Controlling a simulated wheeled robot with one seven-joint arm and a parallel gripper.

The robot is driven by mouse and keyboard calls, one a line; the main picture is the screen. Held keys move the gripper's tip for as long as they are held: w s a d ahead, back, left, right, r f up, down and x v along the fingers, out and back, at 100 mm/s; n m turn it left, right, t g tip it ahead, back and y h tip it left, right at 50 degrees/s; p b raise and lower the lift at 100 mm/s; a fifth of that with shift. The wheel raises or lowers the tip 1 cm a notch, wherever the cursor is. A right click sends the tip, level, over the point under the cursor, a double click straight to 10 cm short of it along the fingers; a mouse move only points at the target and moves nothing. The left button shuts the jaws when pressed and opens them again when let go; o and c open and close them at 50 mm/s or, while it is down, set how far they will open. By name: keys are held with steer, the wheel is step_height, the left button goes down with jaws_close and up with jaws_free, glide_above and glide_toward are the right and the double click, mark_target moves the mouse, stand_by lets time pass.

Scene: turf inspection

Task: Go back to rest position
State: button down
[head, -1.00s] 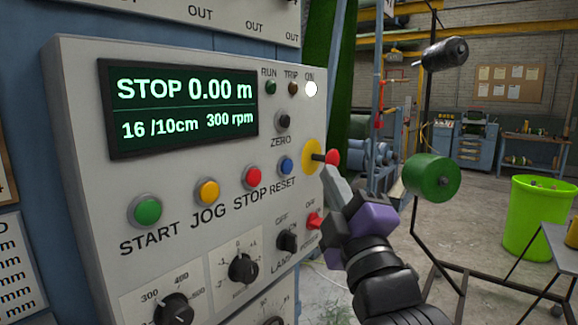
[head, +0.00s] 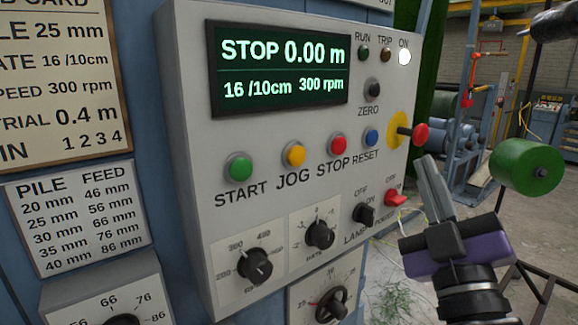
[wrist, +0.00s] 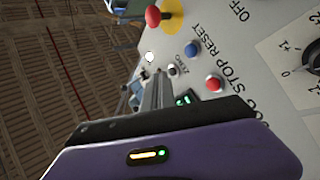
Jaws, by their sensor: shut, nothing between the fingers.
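My gripper (head: 433,188) is at the right of the head view, with grey fingers and a purple body. Its fingers are together, pointing up, with nothing between them. It stands in front of the right edge of the control panel (head: 190,140), apart from the red-knobbed switch (head: 421,134) on its yellow plate. In the wrist view the closed fingers (wrist: 158,85) show above the purple body, with the panel beyond. The panel's display (head: 280,68) reads STOP 0.00 m, 16 /10cm, 300 rpm. The ON lamp (head: 404,56) is lit white.
The panel carries green, yellow, red and blue buttons, with dials (head: 255,266) below. Printed cards (head: 68,215) hang at the left. A green roll (head: 527,167) on a dark stand is at the right, close behind my gripper. Floor shows further back.

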steer(key=s+f+m+g, duration=0.25)
steer(key=s+f, duration=0.45)
steer(key=f, duration=0.4)
steer(key=s+f+m+g, duration=0.1)
steer(key=s+f+m, duration=0.3)
steer(key=s+f, duration=0.55)
steer(key=s+f+m+g, duration=0.1)
steer(key=s+f+g, duration=0.2)
steer(key=s+f, duration=0.5)
steer(key=s+f+m+g, duration=0.1)
steer(key=s+f+g, duration=0.2)
steer(key=s+f, duration=0.5)
steer(key=s, duration=0.4)
steer(key=shift+s+d, duration=0.25)
steer(key=shift+f+g, duration=0.1)
steer(key=shift+g, duration=0.15)
